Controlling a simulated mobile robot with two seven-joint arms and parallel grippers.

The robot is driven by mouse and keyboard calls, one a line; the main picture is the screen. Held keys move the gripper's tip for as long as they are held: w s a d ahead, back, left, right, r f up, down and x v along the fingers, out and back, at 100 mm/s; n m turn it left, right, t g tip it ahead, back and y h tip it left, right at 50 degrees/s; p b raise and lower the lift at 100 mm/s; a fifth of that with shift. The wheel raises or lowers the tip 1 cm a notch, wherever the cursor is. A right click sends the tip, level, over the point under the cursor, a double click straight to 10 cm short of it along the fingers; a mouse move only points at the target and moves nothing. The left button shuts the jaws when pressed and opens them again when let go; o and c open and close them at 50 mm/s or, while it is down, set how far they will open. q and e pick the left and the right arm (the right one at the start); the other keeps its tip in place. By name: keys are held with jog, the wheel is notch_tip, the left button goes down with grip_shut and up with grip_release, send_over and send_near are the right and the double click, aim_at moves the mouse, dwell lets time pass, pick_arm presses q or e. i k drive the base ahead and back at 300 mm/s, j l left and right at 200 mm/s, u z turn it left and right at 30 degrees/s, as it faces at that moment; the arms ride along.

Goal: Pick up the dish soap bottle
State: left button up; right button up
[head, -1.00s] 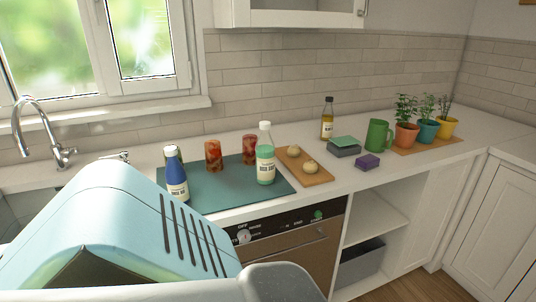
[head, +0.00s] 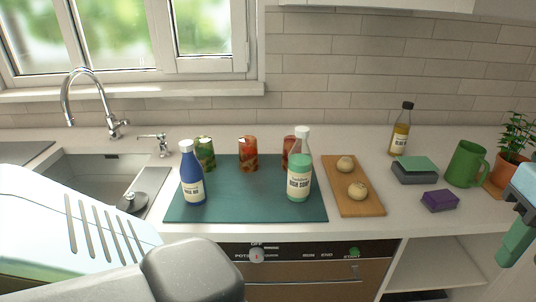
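The dish soap bottle (head: 299,176) has a clear body with green liquid, a white cap and a white label. It stands upright on the right part of the teal mat (head: 240,204). Nothing holds it. My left arm fills the lower left of the head view, and its gripper is not in the picture. Part of my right arm, light blue with a green piece (head: 515,241), shows at the right edge, away from the bottle. Whether that gripper is open or shut cannot be made out.
A blue bottle (head: 191,178) stands at the mat's left, with a green jar (head: 204,154) and red jars (head: 248,155) behind. A wooden board (head: 352,198) with two round buns lies right of the soap. Sponges (head: 439,201), an oil bottle (head: 401,131) and a green mug (head: 465,165) stand further right.

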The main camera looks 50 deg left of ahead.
aim_at(299, 166)
jog(key=i+j+u, duration=0.1)
jog(key=i+u, duration=0.7)
jog(key=u, duration=0.9)
